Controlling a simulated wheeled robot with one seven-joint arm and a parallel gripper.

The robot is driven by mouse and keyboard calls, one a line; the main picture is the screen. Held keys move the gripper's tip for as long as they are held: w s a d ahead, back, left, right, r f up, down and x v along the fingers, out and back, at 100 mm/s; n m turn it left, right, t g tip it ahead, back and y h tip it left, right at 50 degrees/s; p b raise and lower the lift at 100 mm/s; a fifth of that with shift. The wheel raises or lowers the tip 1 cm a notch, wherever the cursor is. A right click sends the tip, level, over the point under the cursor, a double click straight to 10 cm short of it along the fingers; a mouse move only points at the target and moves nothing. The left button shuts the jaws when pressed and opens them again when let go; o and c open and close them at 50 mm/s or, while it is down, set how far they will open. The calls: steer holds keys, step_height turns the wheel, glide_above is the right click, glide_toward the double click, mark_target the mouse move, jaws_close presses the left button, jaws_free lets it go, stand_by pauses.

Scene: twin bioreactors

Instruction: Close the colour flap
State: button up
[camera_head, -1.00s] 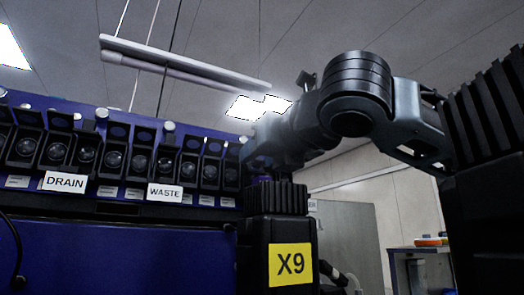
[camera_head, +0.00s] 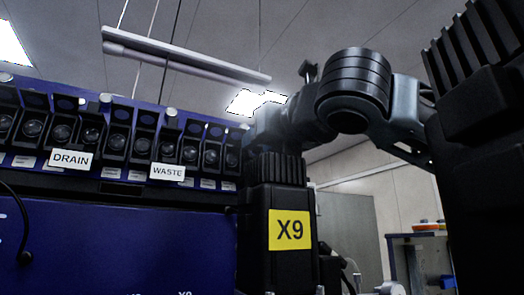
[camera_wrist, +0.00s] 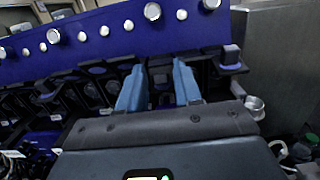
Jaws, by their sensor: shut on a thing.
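My gripper (camera_wrist: 159,88) shows in the wrist view with two blue fingers reaching up to a row of dark flap units on a blue panel (camera_wrist: 100,35). The fingers stand apart, shut on a dark flap (camera_wrist: 161,74) between them. Its colour marking and exact angle are too dim to tell. In the head view, the blue panel (camera_head: 205,127) carries a row of black flaps with round lenses; several flaps stand raised. My arm reaches toward the row's right end, and my gripper is hidden there.
A DRAIN label (camera_head: 71,159) and a WASTE label (camera_head: 167,172) sit below the row. A black block with a yellow X9 label (camera_head: 290,230) stands at its right end. In the wrist view, a metal ring-shaped fitting (camera_wrist: 254,104) is right of the fingers.

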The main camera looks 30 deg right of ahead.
steer(key=shift+f+t+b, duration=0.5)
steer(key=shift+b, duration=0.5)
steer(key=shift+r+t+b, duration=0.1)
steer(key=shift+t+b, duration=0.3)
steer(key=shift+b, duration=0.3)
steer(key=shift+r, duration=0.1)
steer(key=o, duration=0.7)
steer(key=shift+b+v, duration=0.9)
steer(key=shift+v, duration=3)
